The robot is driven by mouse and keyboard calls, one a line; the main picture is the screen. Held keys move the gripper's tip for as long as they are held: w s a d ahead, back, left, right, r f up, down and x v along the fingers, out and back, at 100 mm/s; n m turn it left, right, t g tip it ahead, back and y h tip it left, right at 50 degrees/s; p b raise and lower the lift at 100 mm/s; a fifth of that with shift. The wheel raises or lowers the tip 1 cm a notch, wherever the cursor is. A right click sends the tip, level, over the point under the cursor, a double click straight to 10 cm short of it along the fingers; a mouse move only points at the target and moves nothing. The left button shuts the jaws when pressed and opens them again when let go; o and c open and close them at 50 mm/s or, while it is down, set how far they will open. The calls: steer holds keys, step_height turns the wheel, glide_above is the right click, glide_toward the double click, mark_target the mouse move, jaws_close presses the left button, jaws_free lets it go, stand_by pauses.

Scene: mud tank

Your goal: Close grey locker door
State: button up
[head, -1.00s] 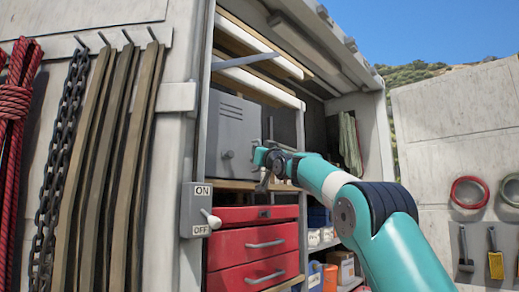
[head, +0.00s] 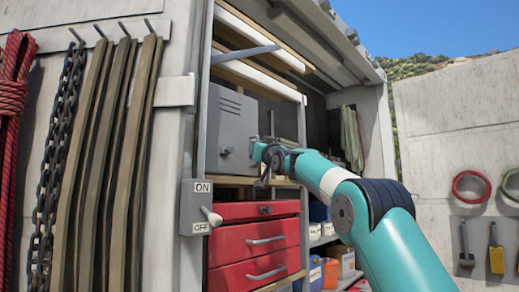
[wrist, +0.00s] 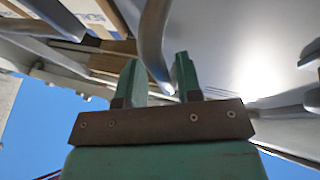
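The grey locker door (head: 228,122) is a flat panel with vent slits near its top and a small round knob. It stands on the shelf above the red drawers in the head view. I cannot tell how far it stands ajar. My gripper (head: 264,168) is at the right side of the locker front. In the wrist view my gripper (wrist: 158,75) has two green fingers apart, with nothing clearly held between them. A curved grey bar (wrist: 154,35) passes just beyond the fingertips. A smooth grey panel (wrist: 230,50) with slits fills the right; contact is unclear.
A red drawer unit (head: 250,240) sits below the locker. An ON/OFF switch box (head: 195,207) is on the left post. Chain (head: 60,150) and straps hang farther left. An open container door (head: 455,110) with hanging tools stands at right.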

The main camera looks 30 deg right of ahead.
steer(key=shift+a+f, duration=0.15)
steer(key=shift+a, duration=0.15)
steer(key=d+b+v, duration=0.1)
steer(key=b+v, duration=1.2)
steer(key=v, duration=0.4)
steer(key=shift+s+a, duration=0.25)
